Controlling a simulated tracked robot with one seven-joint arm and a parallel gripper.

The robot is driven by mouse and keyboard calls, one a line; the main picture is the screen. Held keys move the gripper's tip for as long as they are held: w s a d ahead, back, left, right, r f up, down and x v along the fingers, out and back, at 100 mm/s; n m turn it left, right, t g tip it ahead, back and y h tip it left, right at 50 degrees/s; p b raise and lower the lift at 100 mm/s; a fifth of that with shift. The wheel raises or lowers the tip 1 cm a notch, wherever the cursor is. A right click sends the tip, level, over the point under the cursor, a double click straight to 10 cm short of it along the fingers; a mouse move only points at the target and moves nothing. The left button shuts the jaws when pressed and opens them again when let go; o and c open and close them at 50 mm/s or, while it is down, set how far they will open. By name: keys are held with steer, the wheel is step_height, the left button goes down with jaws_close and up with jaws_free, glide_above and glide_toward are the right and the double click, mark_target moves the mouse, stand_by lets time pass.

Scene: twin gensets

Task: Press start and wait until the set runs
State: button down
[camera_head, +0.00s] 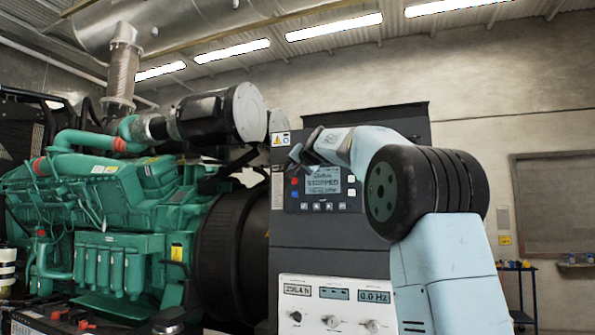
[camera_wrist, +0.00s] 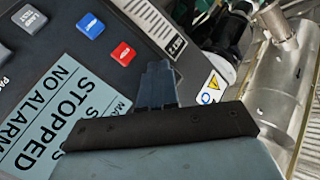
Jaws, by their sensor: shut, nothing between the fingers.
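The dark control panel (camera_head: 278,240) stands beside the green engine (camera_head: 110,200). Its screen (camera_head: 322,181) reads STOPPED; in the wrist view the screen (camera_wrist: 62,120) reads STOPPED and NO ALARM. A red button (camera_head: 294,181) and a blue button (camera_head: 294,195) sit left of the screen; the red (camera_wrist: 123,54) and blue (camera_wrist: 91,25) ones also show close up. I cannot read which button is start. My gripper (camera_head: 296,154) is shut and empty, in front of the panel's upper left. In the wrist view its fingertips (camera_wrist: 157,68) appear near the red button; contact cannot be told.
A white lower panel (camera_head: 336,290) has knobs and displays, reading 0.0 Hz at right. A warning label (camera_head: 281,140) is at the panel's upper left corner. A blue trolley (camera_head: 520,290) stands at the far right by the wall.

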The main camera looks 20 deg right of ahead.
stand_by(0.4)
steer(key=shift+s+a, duration=0.5)
steer(key=shift+s, duration=0.2)
steer(key=shift+s, duration=0.1)
steer(key=s+a, duration=0.2)
steer(key=s, duration=0.1)
steer(key=s+a, duration=0.1)
steer(key=shift+s+a, duration=0.25)
steer(key=shift+s, duration=0.1)
stand_by(0.7)
